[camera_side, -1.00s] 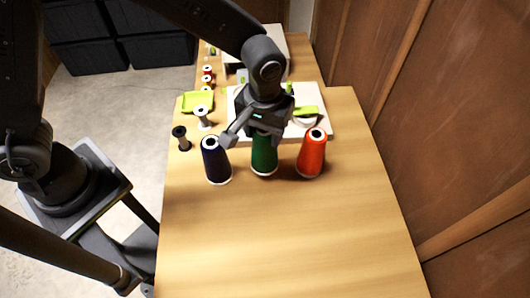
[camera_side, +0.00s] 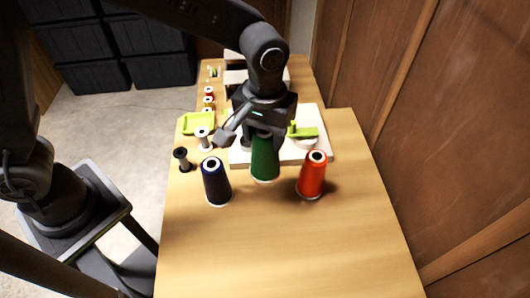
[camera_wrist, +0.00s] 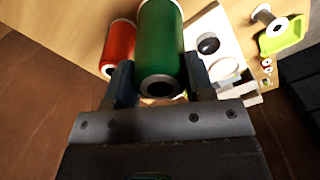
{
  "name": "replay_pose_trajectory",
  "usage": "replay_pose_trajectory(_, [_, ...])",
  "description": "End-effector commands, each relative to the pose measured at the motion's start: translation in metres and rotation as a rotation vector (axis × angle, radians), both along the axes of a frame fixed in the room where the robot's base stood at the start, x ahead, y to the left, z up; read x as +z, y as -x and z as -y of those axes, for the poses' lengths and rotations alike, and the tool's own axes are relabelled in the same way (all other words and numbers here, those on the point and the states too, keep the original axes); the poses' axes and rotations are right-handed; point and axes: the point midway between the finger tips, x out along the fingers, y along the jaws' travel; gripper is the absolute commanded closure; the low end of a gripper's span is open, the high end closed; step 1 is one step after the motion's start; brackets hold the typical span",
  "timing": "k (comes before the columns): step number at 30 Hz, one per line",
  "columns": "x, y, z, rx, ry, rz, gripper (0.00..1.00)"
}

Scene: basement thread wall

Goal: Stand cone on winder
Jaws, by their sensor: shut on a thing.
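A green thread cone (camera_side: 265,160) is upright in my gripper (camera_side: 263,133), which is shut around its upper part. The wrist view shows the cone (camera_wrist: 160,40) between the two fingers (camera_wrist: 158,78), its hollow top end facing the camera. The cone appears raised a little above the table, in front of the white base (camera_side: 312,153) that seems to be the winder. In the wrist view this base (camera_wrist: 225,25) carries a black disc (camera_wrist: 208,44) and a white ring (camera_wrist: 222,69). My gripper hides part of the base in the side view.
A navy cone (camera_side: 216,183) stands left of the green one and an orange cone (camera_side: 312,176) right. The front table (camera_side: 285,250) is clear.

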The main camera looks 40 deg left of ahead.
Motion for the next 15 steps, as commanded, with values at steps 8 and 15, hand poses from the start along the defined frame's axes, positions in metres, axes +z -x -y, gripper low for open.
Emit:
replay_pose_trajectory(8, [0.061, 0.000, 0.000, 0.000, 0.002, 0.004, 0.71])
replay_pose_trajectory(15, [0.065, -0.033, -0.027, 0.099, -0.001, -0.001, 0.71])
